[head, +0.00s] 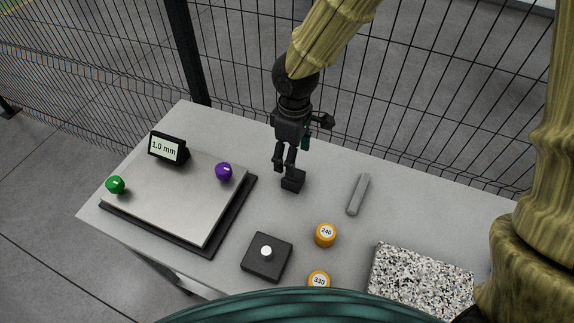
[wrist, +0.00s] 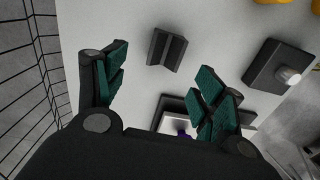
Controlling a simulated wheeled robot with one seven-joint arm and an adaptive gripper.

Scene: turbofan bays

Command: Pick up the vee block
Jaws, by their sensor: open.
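The vee block (head: 293,181) is a small dark block standing on the grey table, just below my gripper in the head view. In the wrist view the vee block (wrist: 167,49) shows a groove along it and lies just beyond the fingertips, between the lines of the two fingers. My gripper (head: 303,145) is open, with its fingers spread and nothing between them. In the wrist view my gripper (wrist: 160,68) shows green pads on both fingers. No contact with the block can be seen.
A plate (head: 165,200) with a green ball (head: 115,185), a purple ball (head: 224,171) and a "1.0 mm" display (head: 167,148) stands left. A knobbed black square (head: 257,265), orange pucks (head: 325,236), a grey bar (head: 358,194) and a speckled slab (head: 420,280) lie nearer or right. Mesh fence (head: 430,110) stands behind.

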